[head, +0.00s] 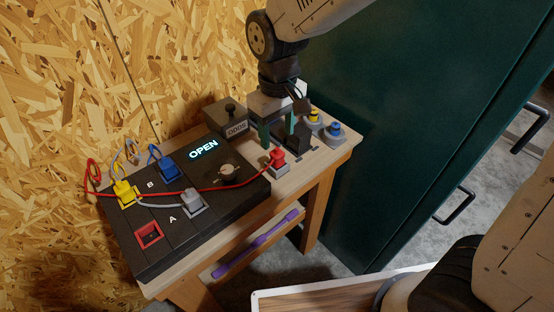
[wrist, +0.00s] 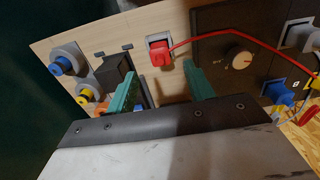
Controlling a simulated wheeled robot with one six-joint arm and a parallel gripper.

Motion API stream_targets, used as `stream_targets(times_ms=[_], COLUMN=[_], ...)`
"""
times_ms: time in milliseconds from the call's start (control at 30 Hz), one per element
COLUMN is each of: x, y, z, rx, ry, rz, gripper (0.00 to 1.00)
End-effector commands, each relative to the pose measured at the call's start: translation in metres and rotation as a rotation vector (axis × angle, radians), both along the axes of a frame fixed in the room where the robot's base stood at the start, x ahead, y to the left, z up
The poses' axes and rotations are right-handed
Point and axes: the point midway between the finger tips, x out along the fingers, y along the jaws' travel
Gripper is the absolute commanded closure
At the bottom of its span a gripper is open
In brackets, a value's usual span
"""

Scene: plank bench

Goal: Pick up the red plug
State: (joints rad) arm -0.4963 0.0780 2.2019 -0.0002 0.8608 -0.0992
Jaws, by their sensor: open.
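The red plug (head: 277,156) sits upright in a light grey holder (head: 281,170) on the bench's front right, beside the black panel. Its red cable runs left across the panel. My gripper (head: 278,135) is open and empty, fingers pointing down, just behind the plug in the head view. In the wrist view the red plug (wrist: 159,55) shows beyond the gap between the green fingertips (wrist: 160,74), roughly centred between them. No contact shows. An empty red-rimmed socket (head: 149,235) is at the panel's front left.
The black panel (head: 161,255) carries yellow (head: 124,192), blue (head: 168,169) and grey (head: 193,203) plugs, a knob (head: 229,171) and a lit "OPEN" display. A counter box (head: 229,120) stands behind. Yellow and blue knobbed parts (head: 334,132) stand at the right. A green cabinet is beyond.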

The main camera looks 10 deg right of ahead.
Motion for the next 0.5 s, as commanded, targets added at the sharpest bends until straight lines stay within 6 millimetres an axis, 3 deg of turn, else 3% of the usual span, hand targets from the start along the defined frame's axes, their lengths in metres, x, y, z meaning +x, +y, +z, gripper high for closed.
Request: stream_targets(times_ms=[500], x=[0.0], y=[0.0], z=[-0.067], rx=[-0.002], ry=[0.005], rz=[-0.001], gripper=[0.47])
